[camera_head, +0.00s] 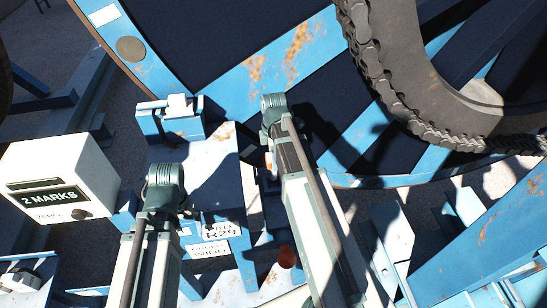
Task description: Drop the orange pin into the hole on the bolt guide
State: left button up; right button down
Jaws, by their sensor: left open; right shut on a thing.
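My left gripper (165,185) is at the lower left, over the blue frame. It is open, and its fingers are largely hidden under the wrist. My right gripper (273,112) is farther up, in front of the big blue reel. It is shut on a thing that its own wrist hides. A small round orange-brown piece (287,256) shows beside my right forearm, low in the view. I cannot tell whether it is the orange pin. A blue bracket with a pale top (170,118) stands left of my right gripper. I cannot tell whether it is the bolt guide, and no hole can be made out.
A white box marked "2 MARKS" (60,185) is at the left. The rusty blue reel (235,88) fills the top, with a dark chain (385,90) around a grey ring (430,75) at the right. Blue beams (480,250) crowd the lower right. White labels (210,249) are near my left wrist.

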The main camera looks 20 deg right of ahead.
jog(key=shift+f, duration=0.25)
jog(key=shift+f+b, duration=1.3)
jog(key=shift+b, duration=0.2)
jog(key=shift+f, duration=0.15)
